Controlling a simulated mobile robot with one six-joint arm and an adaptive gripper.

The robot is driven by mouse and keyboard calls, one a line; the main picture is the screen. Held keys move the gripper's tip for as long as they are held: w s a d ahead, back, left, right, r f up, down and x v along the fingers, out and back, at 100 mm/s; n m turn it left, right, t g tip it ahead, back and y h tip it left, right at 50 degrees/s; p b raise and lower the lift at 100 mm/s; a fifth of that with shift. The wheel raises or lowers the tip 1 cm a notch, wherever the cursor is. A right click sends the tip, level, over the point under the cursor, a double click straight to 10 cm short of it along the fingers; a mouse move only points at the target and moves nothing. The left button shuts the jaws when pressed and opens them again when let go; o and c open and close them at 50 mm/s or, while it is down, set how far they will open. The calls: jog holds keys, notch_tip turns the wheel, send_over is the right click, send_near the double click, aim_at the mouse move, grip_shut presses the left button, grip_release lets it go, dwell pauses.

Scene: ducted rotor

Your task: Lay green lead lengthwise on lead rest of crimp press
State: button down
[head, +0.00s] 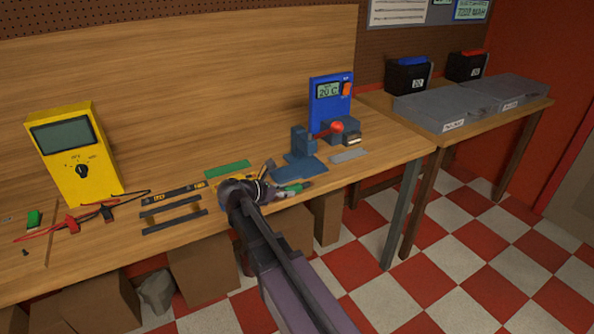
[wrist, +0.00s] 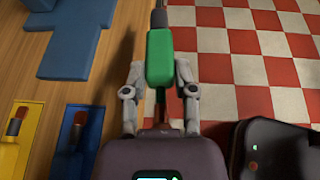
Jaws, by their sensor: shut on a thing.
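My gripper (head: 270,191) is shut on the green lead (wrist: 160,57), with one finger on each side of its green body. In the wrist view the lead's dark end (wrist: 159,19) points away from me, and a reddish part shows below the green. The lead also shows in the head view (head: 290,188), by the bench's front edge. The blue crimp press (head: 299,144), with a red ball knob (head: 337,127), stands on the bench just beyond my gripper. Its blue base (wrist: 75,42) shows at upper left in the wrist view, apart from the lead. I cannot clearly make out the lead rest.
A yellow tray (wrist: 33,125) and a blue tray (wrist: 93,122), each with a red-and-black lead, lie left of my gripper. A yellow multimeter (head: 72,155) stands at the left. A blue temperature unit (head: 331,100) stands behind the press. Checkered floor is open beyond the bench edge.

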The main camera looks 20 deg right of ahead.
jog(key=shift+g, duration=0.3)
jog(key=w+a, duration=0.2)
jog(key=a, duration=0.1)
jog(key=w+a, duration=0.2)
jog(key=a, duration=0.2)
jog(key=w+a+f, duration=0.1)
jog(key=w+a, duration=0.1)
jog(key=a, duration=0.2)
jog(key=shift+w+a+b, duration=0.1)
jog(key=shift+w+b, duration=0.15)
jog(key=shift+b, duration=0.1)
jog(key=shift+m+g+h, duration=0.3)
jog(key=shift+m, duration=0.2)
jog(key=w+a, duration=0.1)
jog(key=a, duration=0.3)
jog(key=w+a, duration=0.1)
jog(key=a, duration=0.3)
jog(key=w+a, duration=0.1)
jog(key=a, duration=0.4)
jog(key=shift+w+f+b, duration=0.2)
jog(key=shift+b, duration=0.15)
jog(key=shift+a, duration=0.55)
jog(key=shift+d, duration=0.15)
